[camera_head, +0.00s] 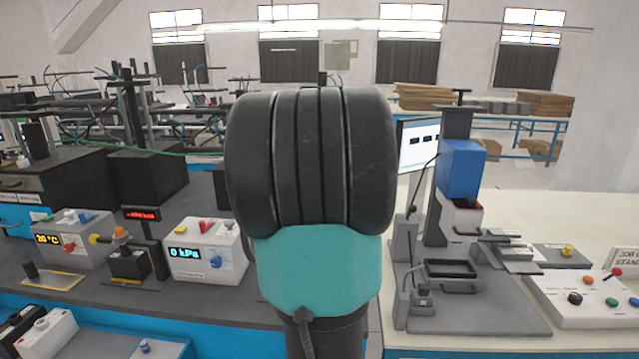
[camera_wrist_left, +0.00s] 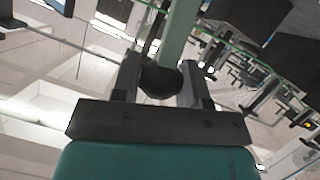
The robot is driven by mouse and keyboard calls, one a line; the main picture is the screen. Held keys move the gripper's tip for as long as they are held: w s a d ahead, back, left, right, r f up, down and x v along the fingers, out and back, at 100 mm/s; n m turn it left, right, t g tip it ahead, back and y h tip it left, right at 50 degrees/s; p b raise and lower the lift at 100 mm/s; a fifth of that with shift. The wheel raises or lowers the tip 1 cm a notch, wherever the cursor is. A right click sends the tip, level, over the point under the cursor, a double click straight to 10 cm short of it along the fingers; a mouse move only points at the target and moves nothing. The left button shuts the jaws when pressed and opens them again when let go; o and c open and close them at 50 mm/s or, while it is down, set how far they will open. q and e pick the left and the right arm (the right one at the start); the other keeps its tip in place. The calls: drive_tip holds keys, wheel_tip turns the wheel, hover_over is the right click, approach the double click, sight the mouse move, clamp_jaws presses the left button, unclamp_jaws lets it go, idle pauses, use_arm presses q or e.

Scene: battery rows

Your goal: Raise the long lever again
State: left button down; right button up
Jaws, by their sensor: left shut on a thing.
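In the left wrist view, my left gripper (camera_wrist_left: 163,72) is shut on a dark round knob (camera_wrist_left: 160,82), one finger on each side of it. A grey-green bar (camera_wrist_left: 180,35) runs up the picture from behind the knob and looks like the long lever's shaft; how the two join is not clear. In the head view, a large black and teal part of my own arm fills the middle and hides the gripper, the knob and the lever. My right gripper is in neither view.
Left of my arm stand a box reading 0 kPa (camera_head: 205,250) and a box with a yellow display (camera_head: 70,240). To the right are a grey press-like fixture with a blue block (camera_head: 460,168), a monitor (camera_head: 418,145) and a white button panel (camera_head: 590,298).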

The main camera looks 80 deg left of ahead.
use_arm(q)
drive_tip(key=shift+w, duration=0.15)
drive_tip(key=c, duration=0.7)
unclamp_jaws()
drive_tip(key=shift+w, duration=0.2)
drive_tip(key=shift+s+d, duration=0.1)
drive_tip(key=shift+s, duration=0.05)
drive_tip(key=shift+s+d+r, duration=0.15)
drive_tip(key=shift+d+r, duration=0.05)
drive_tip(key=shift+d, duration=0.15)
drive_tip(key=shift+v, duration=8.2)
drive_tip(key=shift+s, duration=0.1)
